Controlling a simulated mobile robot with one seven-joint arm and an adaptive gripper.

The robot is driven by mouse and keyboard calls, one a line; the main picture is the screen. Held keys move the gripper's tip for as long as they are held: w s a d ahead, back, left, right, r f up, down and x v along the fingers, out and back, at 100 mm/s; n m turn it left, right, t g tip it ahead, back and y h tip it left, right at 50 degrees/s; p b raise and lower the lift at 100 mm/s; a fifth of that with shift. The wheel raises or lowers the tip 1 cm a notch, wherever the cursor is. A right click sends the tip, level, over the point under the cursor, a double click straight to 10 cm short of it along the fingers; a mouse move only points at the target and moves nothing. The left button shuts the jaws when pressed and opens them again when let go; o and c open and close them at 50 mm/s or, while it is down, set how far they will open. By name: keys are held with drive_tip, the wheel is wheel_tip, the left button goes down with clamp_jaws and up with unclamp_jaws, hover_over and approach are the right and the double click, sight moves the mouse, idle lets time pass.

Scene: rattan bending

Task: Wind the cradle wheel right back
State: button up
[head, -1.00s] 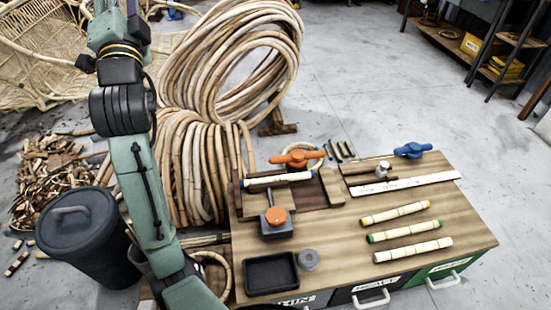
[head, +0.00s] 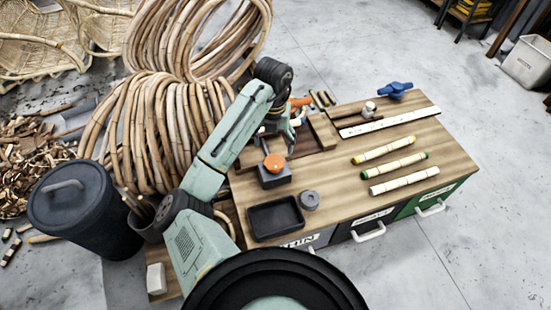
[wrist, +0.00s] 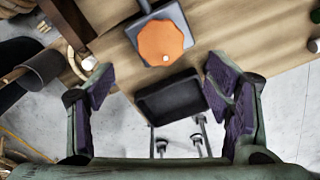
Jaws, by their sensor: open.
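A lobed orange handle (head: 301,101) shows in part at the cradle's far end. Which orange part is the cradle wheel, I cannot tell. My gripper (wrist: 160,76) is open and empty, above the bench, with the knob showing between and beyond its fingers.
A black tray (head: 251,226) and grey round piece (head: 309,200) lie near the bench's front. Banded sticks (head: 405,179), a white rule (head: 391,122) and a blue handle (head: 395,90) lie right. A dark bin (head: 75,215) and rattan coils (head: 150,130) stand left.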

sight(274, 161)
wheel_tip(274, 161, down, 9)
drive_tip(key=shift+r, duration=0.1)
drive_tip(key=shift+c, duration=0.2)
drive_tip(key=c, duration=1.1)
